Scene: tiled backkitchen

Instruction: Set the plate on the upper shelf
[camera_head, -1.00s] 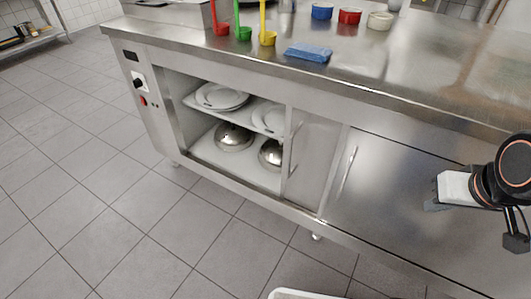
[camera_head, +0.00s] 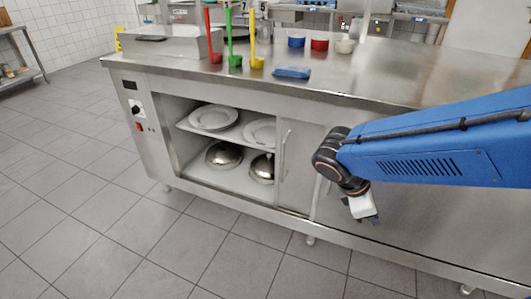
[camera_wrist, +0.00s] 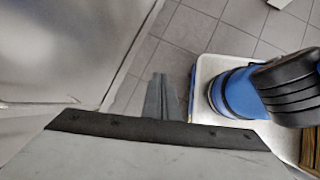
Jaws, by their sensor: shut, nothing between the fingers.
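Two white plates lie on the upper shelf (camera_head: 226,137) inside the open left part of the steel cabinet. The left plate (camera_head: 213,117) is fully in sight, and the right plate (camera_head: 262,132) is partly hidden by the sliding door. I cannot tell which one the task means, and no plate shows elsewhere. My gripper (camera_head: 372,218) is right of the opening, in front of the closed cabinet front, pointing down. In the wrist view its grey fingers (camera_wrist: 157,97) are together and empty, above the floor.
Two metal domes (camera_head: 223,154) stand on the lower shelf. The sliding door (camera_head: 299,170) covers the right side of the opening. The counter (camera_head: 400,75) holds ladles, small bowls and a blue cloth (camera_head: 291,72). The tiled floor (camera_head: 110,230) in front is clear.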

